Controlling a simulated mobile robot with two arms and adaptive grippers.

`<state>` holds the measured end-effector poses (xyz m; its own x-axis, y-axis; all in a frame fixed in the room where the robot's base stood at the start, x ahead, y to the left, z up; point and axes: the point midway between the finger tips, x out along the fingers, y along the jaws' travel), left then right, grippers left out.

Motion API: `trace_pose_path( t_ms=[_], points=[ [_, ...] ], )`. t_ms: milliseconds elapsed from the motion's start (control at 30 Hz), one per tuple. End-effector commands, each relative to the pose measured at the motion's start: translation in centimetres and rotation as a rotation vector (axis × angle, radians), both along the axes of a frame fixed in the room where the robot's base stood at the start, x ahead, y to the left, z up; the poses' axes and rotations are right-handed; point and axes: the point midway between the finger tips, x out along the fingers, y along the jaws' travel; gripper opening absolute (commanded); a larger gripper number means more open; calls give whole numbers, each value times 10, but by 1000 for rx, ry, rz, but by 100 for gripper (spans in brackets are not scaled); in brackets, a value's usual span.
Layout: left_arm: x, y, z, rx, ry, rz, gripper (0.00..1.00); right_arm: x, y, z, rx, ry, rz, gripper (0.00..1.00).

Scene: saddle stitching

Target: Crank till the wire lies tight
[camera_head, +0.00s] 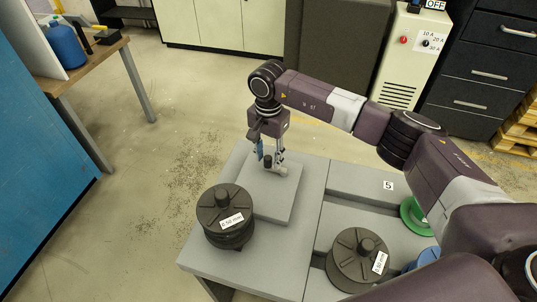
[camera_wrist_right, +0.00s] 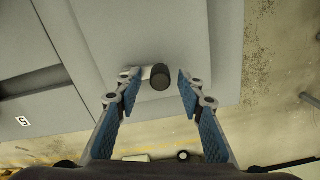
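A small crank with a black knob (camera_head: 268,161) and a short light-grey arm (camera_head: 281,170) sits on a raised grey block (camera_head: 262,198) on the bench. My right gripper (camera_head: 267,152) points down over the crank. In the right wrist view its two blue-padded fingers (camera_wrist_right: 159,80) are spread, with the black knob (camera_wrist_right: 160,78) between their tips and gaps at its sides. The crank arm (camera_wrist_right: 148,72) runs left from the knob. A dark spool (camera_head: 227,221) labelled about 0.50 mm stands beside the block. I cannot make out any wire. My left gripper does not show.
Another dark labelled spool (camera_head: 357,262), a green spool (camera_head: 409,222) and a blue item (camera_head: 428,256) sit in the lower right part of the bench. Floor left of the bench is clear.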

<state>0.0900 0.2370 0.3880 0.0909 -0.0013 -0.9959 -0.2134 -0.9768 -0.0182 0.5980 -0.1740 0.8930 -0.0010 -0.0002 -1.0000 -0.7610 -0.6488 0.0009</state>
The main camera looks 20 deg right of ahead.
Motion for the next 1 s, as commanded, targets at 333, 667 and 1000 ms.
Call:
trace_pose_path(
  t_ms=[333, 667, 1000],
  points=[
    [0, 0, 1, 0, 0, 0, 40, 0, 0, -4, 1, -1, 0, 32],
    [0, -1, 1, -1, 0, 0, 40, 0, 0, -4, 1, -1, -1, 0],
    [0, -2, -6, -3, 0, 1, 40, 2, -1, -5, 0, -1, -47, 0]
  ],
)
